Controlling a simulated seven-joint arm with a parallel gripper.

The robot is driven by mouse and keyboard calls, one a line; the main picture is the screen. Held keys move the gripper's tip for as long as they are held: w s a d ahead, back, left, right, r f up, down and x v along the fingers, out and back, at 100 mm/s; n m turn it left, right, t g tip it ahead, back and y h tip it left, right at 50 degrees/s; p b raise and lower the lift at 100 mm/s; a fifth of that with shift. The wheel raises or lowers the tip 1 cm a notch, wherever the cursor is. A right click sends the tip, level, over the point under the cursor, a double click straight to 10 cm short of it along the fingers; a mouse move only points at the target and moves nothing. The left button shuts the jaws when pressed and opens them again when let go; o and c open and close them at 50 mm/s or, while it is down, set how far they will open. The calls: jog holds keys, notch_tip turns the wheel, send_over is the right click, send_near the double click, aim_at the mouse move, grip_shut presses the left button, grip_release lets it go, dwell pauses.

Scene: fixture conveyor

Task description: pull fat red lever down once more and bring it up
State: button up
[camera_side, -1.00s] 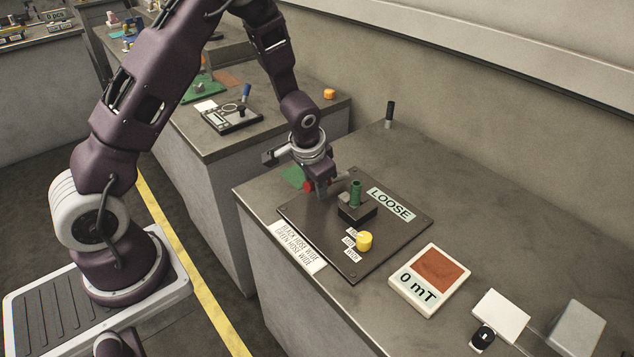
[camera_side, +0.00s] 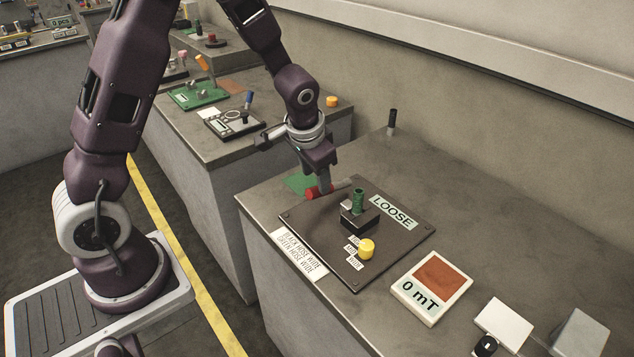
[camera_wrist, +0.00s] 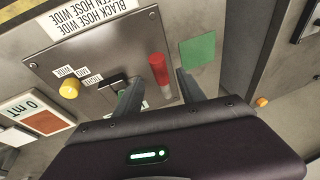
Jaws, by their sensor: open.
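The fat red lever (camera_side: 318,192) is at the back left part of a dark panel (camera_side: 330,250). In the side view its red end shows beside my fingers, lying low and tilted; its base is partly hidden. In the wrist view the red lever (camera_wrist: 159,72) lies between my two spread fingers. My gripper (camera_side: 325,186) is open just over the lever; the wrist view also shows the open gripper (camera_wrist: 160,88). I cannot tell whether a finger touches the lever.
A green post (camera_side: 358,200) on a black block stands right of the lever, close to my fingers. A yellow knob (camera_side: 366,246), a LOOSE label (camera_side: 394,212) and a 0 mT display (camera_side: 430,285) lie farther right.

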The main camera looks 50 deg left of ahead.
jog(key=shift+w, duration=0.15)
jog(key=c, duration=0.4)
jog(key=w+n, duration=0.1)
jog(key=n, duration=0.1)
jog(key=w+a+r+n+g, duration=0.1)
jog(key=n, duration=0.1)
jog(key=w+r+n, duration=0.1)
jog(key=w+n, duration=0.1)
jog(key=shift+a+r+g+y, duration=0.2)
jog(key=shift+a+g+y, duration=0.2)
grip_shut()
jog(key=w+d+r+n+g, duration=0.2)
jog(key=d+r+n+g, duration=0.2)
jog(key=r+n, duration=0.7)
jog(key=shift+n+h, duration=0.3)
jog(key=shift+n, duration=0.5)
jog(key=x, duration=1.6)
jog(key=shift+w+d+f, duration=0.15)
jog(key=shift+d, duration=0.15)
jog(key=shift+s+f, duration=0.4)
jog(key=shift+f, duration=0.25)
jog(key=shift+s+f, duration=0.35)
jog(key=shift+f, duration=0.3)
